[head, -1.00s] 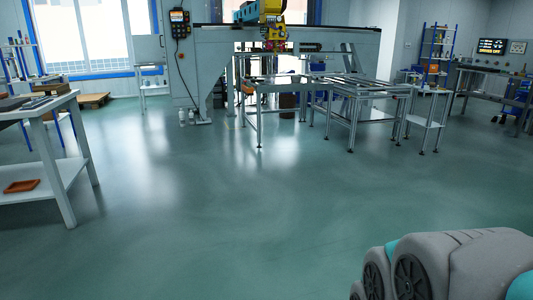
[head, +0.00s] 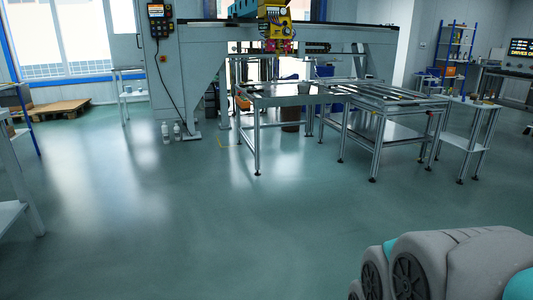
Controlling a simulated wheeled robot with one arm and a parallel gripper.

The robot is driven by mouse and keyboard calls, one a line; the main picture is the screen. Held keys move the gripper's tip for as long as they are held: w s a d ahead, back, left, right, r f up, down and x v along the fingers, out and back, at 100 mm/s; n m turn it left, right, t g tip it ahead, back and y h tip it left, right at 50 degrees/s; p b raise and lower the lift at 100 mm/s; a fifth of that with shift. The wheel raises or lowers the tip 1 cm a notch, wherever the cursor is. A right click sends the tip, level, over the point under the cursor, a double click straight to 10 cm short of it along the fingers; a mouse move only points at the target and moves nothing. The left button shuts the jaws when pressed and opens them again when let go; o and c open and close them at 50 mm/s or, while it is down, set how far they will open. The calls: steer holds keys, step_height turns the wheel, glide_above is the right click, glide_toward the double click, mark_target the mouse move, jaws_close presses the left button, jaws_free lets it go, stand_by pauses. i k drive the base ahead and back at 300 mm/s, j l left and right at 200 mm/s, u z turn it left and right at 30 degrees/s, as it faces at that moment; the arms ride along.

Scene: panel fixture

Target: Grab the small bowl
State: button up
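No small bowl can be made out for sure. A small grey object (head: 304,88) shows on the metal frame table (head: 270,98) ahead, too small and far off to tell whether it is a bowl. My gripper is not in view. Only a grey and teal part of my own arm shows at the lower right.
A large gantry machine (head: 205,75) with a yellow head (head: 276,22) stands behind the frame tables. A small side table (head: 470,108) holds several small items at the right. A white workbench (head: 12,212) is cut off at the left edge. The green floor between is clear.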

mark_target(302, 88)
steer(key=i, duration=2.1)
steer(key=i+j+z, duration=0.1)
steer(key=i, duration=0.95)
steer(key=i+j, duration=0.1)
steer(key=i, duration=1)
